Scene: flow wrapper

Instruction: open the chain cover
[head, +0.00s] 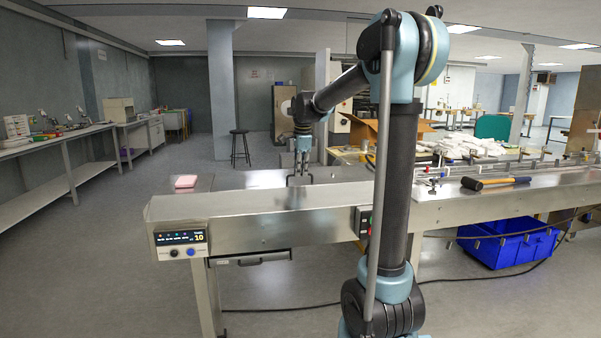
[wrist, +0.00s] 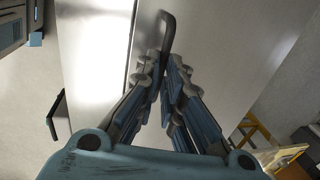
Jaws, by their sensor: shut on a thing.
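The chain cover (head: 240,203) is a long bare-metal cover on top of the wrapper's infeed, and it looks down and level in the head view. Its dark bar handle (head: 300,181) stands at the far side of the cover. In the wrist view the handle (wrist: 168,32) rises between the fingertips. My gripper (head: 301,170) points down at the handle from above, and its fingers (wrist: 164,70) are closed on it. The lower part of the handle is partly hidden by the fingers.
A control panel (head: 181,243) is on the machine's left end. A pink block (head: 186,182) lies on the surface behind the cover. A blue crate (head: 508,248) stands beneath. The air above the cover is clear.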

